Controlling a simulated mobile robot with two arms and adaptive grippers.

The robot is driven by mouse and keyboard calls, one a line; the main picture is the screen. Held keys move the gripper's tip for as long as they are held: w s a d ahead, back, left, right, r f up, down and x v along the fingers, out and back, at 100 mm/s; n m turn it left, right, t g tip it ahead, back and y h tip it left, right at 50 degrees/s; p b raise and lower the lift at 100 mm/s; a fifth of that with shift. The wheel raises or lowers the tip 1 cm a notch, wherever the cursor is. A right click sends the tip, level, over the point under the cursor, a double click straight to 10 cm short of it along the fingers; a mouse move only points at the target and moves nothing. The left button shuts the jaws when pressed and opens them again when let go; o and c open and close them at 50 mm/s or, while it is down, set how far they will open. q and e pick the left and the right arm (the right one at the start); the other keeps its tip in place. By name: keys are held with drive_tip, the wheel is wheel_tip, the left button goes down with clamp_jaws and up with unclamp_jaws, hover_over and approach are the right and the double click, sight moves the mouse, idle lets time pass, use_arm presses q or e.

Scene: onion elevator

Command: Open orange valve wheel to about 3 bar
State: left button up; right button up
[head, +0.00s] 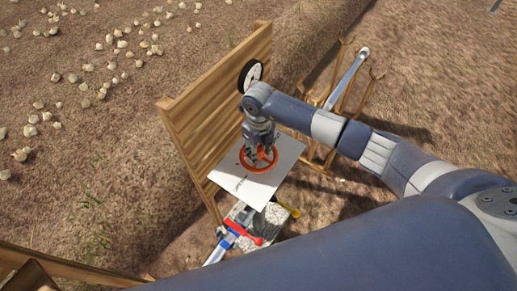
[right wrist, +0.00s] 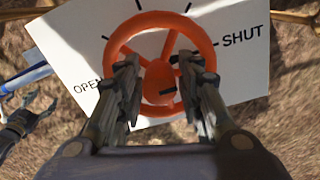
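The orange valve wheel (head: 247,168) lies over a white plate (head: 284,172), which is marked OPEN and SHUT in the right wrist view. My right gripper (head: 260,151) is at the wheel. In the right wrist view its two fingers (right wrist: 158,68) are spread on either side of the orange hub (right wrist: 160,88), within the rim (right wrist: 150,20). I cannot tell whether they touch the spokes. A round white gauge (head: 251,77) with a black rim is on the wooden board; its reading is too small to make out. My left gripper (right wrist: 33,115) shows at the left edge of the right wrist view, its fingers apart.
The slatted wooden board (head: 210,110) stands right behind the plate. A wooden rack (head: 335,100) stands to the right. Onions lie on the soil at upper left.

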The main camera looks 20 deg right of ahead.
drive_tip(key=c, duration=0.8)
drive_tip(key=shift+f+n+b, duration=0.1)
drive_tip(key=shift+n+b, duration=0.4)
drive_tip(key=shift+b, duration=0.2)
drive_tip(key=n+b, duration=0.5)
drive_tip(key=b, duration=0.2)
drive_tip(key=shift+f, duration=0.15)
drive_tip(key=shift+r+n+b, duration=0.25)
drive_tip(key=shift+n+b, duration=1.2)
drive_tip(key=shift+n, duration=0.05)
drive_tip(key=o, duration=0.8)
drive_tip(key=shift+r, duration=0.15)
wheel_tip(320, 180, up, 12)
